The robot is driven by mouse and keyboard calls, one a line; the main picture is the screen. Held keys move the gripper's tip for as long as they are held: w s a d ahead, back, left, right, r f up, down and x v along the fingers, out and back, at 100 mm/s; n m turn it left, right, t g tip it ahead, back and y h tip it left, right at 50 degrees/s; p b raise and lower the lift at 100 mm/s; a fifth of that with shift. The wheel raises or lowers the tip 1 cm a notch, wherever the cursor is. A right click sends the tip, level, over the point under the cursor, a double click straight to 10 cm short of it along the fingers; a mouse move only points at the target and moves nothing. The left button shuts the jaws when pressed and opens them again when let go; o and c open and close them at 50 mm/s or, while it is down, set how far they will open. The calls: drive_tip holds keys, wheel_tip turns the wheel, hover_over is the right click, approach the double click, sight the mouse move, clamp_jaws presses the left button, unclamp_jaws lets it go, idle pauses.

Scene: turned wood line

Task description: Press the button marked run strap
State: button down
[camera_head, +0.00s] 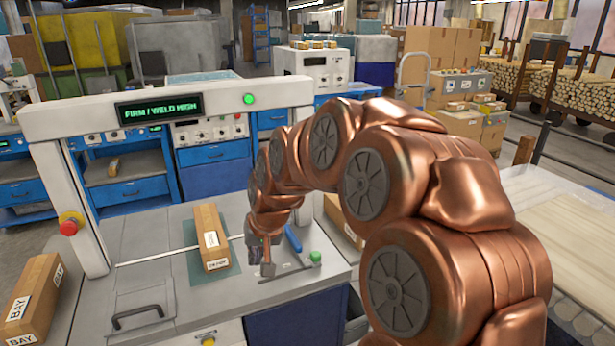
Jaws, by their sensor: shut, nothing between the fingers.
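A green button (316,257) stands on the right part of the grey machine top, beside a small flat plate (285,272). I cannot read any run strap marking on it from here. My gripper (267,269) is shut and empty, pointing down over or at that plate, left of the green button and apart from it. Whether its tips touch the surface I cannot tell. A long cardboard box (210,235) with white labels lies on a green mat (232,268) left of my gripper, under the white arch (70,120).
A display (160,108) reads "FIRM / WELD HIGH", with a green lamp (249,99) to its right. A red stop knob (71,222) is on the left post. A blue handle (293,238) is close to my gripper. A labelled box (34,298) lies at far left.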

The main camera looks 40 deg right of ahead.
drive_tip(key=w+d+m+t+h, duration=0.2)
drive_tip(key=w+d+m, duration=0.1)
drive_tip(key=d, duration=1.1)
drive_tip(key=w+d+r+m+t+h, duration=0.1)
drive_tip(key=w+d+m+h, duration=0.1)
drive_tip(key=d, duration=1.2)
drive_tip(key=shift+w+m+t, duration=0.4)
drive_tip(key=shift+w+m, duration=0.3)
drive_tip(key=shift+m, duration=0.1)
drive_tip(key=shift+w+d+r, duration=0.1)
drive_tip(key=shift+w+r, duration=0.05)
drive_tip(key=w+d+p, duration=0.2)
drive_tip(key=w+p, duration=0.1)
drive_tip(key=w, duration=0.5)
drive_tip(key=shift+d, duration=0.4)
drive_tip(key=shift+w, duration=0.15)
drive_tip(key=shift+w+d, duration=0.15)
drive_tip(key=shift+w, duration=0.15)
